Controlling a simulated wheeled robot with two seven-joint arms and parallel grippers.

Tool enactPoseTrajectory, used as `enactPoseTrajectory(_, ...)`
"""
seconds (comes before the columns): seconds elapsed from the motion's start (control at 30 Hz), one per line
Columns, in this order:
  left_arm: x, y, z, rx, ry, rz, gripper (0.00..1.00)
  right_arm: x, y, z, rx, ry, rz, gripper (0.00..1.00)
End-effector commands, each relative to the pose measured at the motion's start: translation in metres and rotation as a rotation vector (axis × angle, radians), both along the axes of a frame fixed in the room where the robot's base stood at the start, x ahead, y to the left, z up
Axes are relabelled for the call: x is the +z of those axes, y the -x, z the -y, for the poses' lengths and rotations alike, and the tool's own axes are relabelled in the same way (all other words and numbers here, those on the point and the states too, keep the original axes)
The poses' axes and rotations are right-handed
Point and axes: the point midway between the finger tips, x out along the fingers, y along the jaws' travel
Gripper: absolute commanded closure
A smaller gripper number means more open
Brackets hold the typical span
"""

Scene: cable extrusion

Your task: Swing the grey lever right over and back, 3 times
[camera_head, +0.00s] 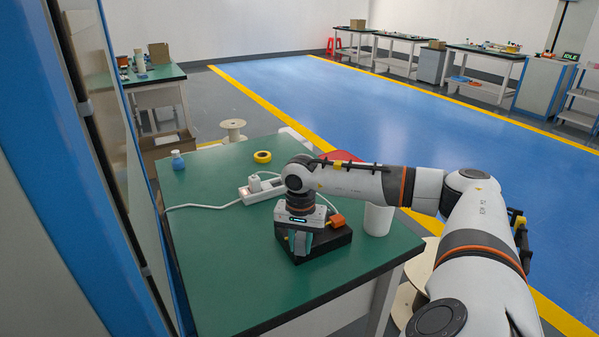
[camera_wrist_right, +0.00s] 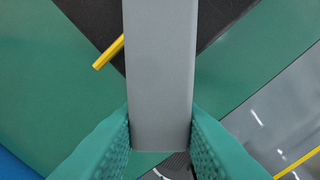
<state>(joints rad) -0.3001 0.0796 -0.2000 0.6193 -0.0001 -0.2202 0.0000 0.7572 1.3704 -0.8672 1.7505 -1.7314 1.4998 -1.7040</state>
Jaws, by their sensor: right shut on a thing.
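The grey lever (camera_wrist_right: 160,70) is a broad flat bar running from the top to the lower middle of the right wrist view. The green pads of my right gripper (camera_wrist_right: 160,130) stand on both sides of its end and grip it. In the head view my right gripper (camera_head: 300,246) points down at the front left of the black base (camera_head: 330,243) on the green table. The gripper hides most of the lever and its pivot there. My left gripper is not in view.
A white power strip (camera_head: 262,190) with its cable lies behind my gripper. A white cylinder (camera_head: 378,219) stands right of the base. A yellow tape roll (camera_head: 262,157) and a small blue flask (camera_head: 178,161) are farther back. The table's (camera_head: 225,280) front left is clear.

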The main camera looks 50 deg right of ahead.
Motion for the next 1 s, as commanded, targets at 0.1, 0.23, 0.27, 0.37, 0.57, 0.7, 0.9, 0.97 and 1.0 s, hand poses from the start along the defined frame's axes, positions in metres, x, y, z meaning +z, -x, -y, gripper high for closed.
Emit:
enactPoseTrajectory(0.1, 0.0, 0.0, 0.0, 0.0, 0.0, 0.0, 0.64, 0.002, -0.001, 0.0, -0.001, -0.001, 0.004, 1.0)
enactPoseTrajectory(0.23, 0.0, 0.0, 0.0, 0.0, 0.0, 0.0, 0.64, 0.001, -0.001, 0.0, -0.002, -0.001, 0.004, 0.58)
enactPoseTrajectory(0.27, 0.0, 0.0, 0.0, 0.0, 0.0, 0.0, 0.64, 0.001, -0.001, 0.0, -0.002, 0.0, 0.003, 0.53)
enactPoseTrajectory(0.37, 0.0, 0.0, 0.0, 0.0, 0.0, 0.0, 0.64, 0.001, -0.001, 0.0, -0.002, 0.0, 0.002, 0.51)
enactPoseTrajectory(0.57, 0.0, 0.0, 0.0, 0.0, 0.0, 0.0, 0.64, 0.001, 0.0, 0.0, -0.002, 0.0, 0.001, 0.51)
enactPoseTrajectory(0.7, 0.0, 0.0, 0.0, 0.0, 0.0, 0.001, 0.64, 0.012, -0.001, 0.001, -0.003, 0.0, 0.004, 0.51)
enactPoseTrajectory(0.9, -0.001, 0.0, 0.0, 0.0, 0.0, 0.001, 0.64, 0.052, -0.001, 0.001, -0.003, 0.001, 0.007, 0.51)
enactPoseTrajectory(0.97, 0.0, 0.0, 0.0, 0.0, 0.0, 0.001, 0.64, 0.065, -0.001, 0.0, -0.002, -0.001, 0.006, 0.51)
enactPoseTrajectory(1.0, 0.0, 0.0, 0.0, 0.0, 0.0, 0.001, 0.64, 0.074, -0.001, 0.0, -0.002, 0.0, 0.007, 0.51)
